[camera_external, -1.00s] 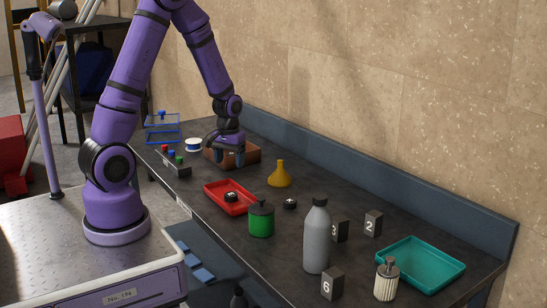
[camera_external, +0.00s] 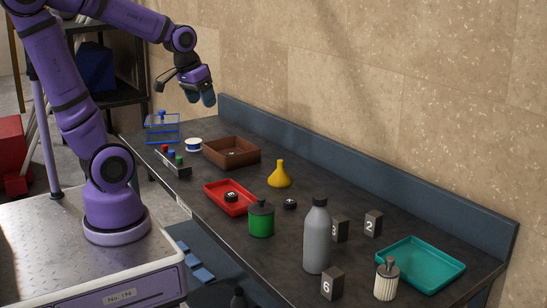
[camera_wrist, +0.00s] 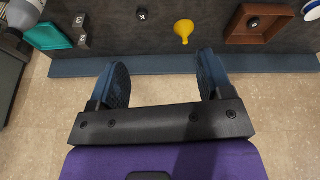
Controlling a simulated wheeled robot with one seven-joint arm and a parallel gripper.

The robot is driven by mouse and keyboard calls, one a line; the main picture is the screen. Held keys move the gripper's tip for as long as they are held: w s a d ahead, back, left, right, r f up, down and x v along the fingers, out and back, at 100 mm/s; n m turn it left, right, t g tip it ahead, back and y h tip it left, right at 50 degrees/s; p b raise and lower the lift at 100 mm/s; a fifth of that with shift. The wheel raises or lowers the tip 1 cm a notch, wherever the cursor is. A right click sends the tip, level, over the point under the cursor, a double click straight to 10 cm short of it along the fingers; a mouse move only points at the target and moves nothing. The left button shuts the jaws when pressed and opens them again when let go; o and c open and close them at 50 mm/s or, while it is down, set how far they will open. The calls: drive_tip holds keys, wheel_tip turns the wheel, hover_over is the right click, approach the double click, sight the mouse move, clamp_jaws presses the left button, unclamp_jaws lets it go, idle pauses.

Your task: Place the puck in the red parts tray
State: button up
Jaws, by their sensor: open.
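The red tray (camera_external: 247,211) is on the bench left of centre, with a dark puck (camera_external: 231,196) with a white mark in it. A second dark puck (camera_external: 290,203) lies on the bench to its right; it shows at the top of the wrist view (camera_wrist: 142,14). A third small dark puck (camera_external: 232,153) is in the brown tray (camera_external: 216,158), seen also in the wrist view (camera_wrist: 253,22). My gripper (camera_external: 203,98) is open and empty, raised above the far end of the bench. Its spread fingers show in the wrist view (camera_wrist: 160,78).
A yellow funnel (camera_external: 280,176), green jar (camera_external: 261,221), tall grey bottle (camera_external: 316,240) and several numbered blocks (camera_external: 373,224) stand on the bench. A teal tray (camera_external: 439,282) is at the right. A wall and blue backboard (camera_external: 370,162) bound the rear.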

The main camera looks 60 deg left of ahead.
drive_tip(key=s+d+r+m+t, duration=0.1)
drive_tip(key=s+r, duration=0.3)
drive_tip(key=s, duration=0.5)
drive_tip(key=shift+d+r+m+t, duration=0.3)
drive_tip(key=shift+d+r+m, duration=0.05)
drive_tip(key=shift+d+m, duration=0.05)
